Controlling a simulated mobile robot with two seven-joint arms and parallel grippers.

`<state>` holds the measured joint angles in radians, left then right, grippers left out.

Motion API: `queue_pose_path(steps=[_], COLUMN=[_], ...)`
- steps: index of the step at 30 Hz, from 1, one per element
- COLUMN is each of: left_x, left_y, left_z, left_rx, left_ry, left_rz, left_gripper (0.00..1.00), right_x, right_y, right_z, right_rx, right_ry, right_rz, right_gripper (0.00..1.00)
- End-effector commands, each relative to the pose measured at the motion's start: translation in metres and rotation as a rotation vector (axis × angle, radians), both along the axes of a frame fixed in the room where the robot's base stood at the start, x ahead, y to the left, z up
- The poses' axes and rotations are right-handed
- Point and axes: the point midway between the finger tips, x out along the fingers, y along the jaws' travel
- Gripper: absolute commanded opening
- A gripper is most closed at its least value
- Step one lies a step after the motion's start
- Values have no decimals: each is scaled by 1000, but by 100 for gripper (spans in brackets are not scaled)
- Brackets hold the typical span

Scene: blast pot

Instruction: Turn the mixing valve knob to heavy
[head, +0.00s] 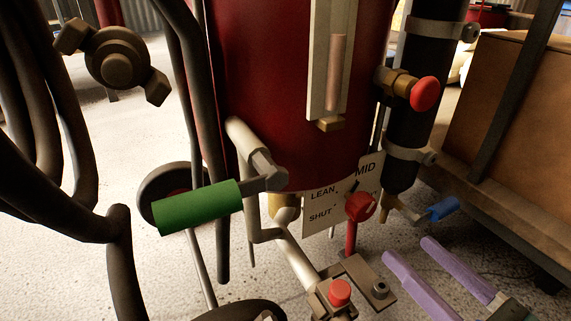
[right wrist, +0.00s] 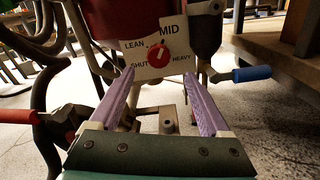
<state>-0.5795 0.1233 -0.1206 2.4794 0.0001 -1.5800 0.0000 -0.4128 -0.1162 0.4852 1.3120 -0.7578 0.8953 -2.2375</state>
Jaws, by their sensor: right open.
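The mixing valve knob (head: 360,207) is red and sits in front of a white label plate (head: 319,213) at the foot of the red pot. The plate (right wrist: 136,57) reads LEAN, MID, SHUT and HEAVY, with HEAVY at the lower right. My right gripper (head: 407,250) has two purple fingers, open and empty. In the right wrist view the gripper (right wrist: 160,74) points at the knob, with its tips apart from it. My left gripper is not in view.
A green handle (head: 198,207) juts out left of the plate. A blue-handled lever (head: 443,209) stands right of it. A bracket with a red button (head: 340,292) lies below the knob. Black hoses (head: 60,190) fill the left, and a cardboard box (head: 505,110) stands at right.

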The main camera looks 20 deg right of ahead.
Motion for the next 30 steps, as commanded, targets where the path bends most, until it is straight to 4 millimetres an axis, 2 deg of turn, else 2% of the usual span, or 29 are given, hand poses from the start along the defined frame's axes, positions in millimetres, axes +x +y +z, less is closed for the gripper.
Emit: queue_pose_path(steps=[12,15,20,27,30], left_x=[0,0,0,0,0], left_y=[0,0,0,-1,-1], left_z=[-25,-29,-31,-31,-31], left_rx=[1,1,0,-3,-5], left_ry=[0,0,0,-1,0], left_rz=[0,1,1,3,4], left_gripper=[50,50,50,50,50], right_x=[73,85,95,96,95], right_y=[5,7,7,7,7], right_z=[0,0,1,2,2], right_rx=[0,1,1,2,2], right_ry=[-5,-3,-1,0,0], right_rz=[0,1,0,0,-1], right_gripper=[81,81,81,81,71])
